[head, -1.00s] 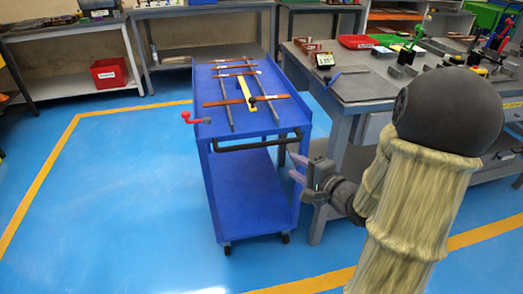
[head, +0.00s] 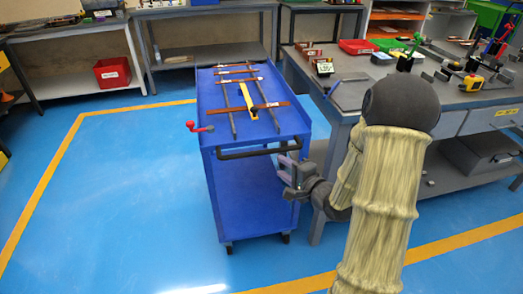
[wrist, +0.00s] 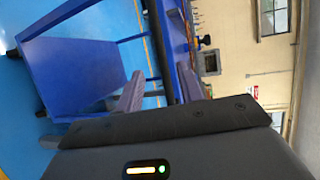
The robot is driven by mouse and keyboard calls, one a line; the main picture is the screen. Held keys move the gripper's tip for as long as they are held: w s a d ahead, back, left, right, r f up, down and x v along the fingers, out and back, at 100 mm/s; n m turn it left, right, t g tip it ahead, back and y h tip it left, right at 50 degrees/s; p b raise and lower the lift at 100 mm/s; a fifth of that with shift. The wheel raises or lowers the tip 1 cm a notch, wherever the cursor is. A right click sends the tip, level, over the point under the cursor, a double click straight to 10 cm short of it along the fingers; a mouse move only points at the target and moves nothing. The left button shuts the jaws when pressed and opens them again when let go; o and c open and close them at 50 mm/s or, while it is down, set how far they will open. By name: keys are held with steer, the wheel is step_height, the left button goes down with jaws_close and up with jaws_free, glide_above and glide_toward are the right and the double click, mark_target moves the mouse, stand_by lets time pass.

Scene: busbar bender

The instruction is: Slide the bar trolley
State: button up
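The blue bar trolley (head: 232,196) stands upright on the blue floor, with a top tray, a lower shelf and a black push handle (head: 258,148) across its near end. Copper bars (head: 262,106) and a yellow piece (head: 246,97) lie on grey rails on top. A red-knobbed lever (head: 193,126) sticks out at its left. My gripper (head: 284,167) is at the trolley's near right corner, just below the handle's right end. In the wrist view, my gripper (wrist: 160,92) has its fingers apart, with the blue trolley ahead. I cannot tell whether it touches the handle.
A grey workbench (head: 352,97) with tools and trays stands close on the trolley's right. Other benches (head: 205,10) line the back, and a red bin (head: 112,72) sits on a low shelf. The floor left of the trolley is clear inside yellow lines (head: 44,184).

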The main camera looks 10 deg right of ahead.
mark_target(263, 154)
steer(key=b+x, duration=0.1)
steer(key=x, duration=1.1)
steer(key=shift+f+b, duration=0.15)
steer(key=shift+b, duration=0.25)
jaws_close()
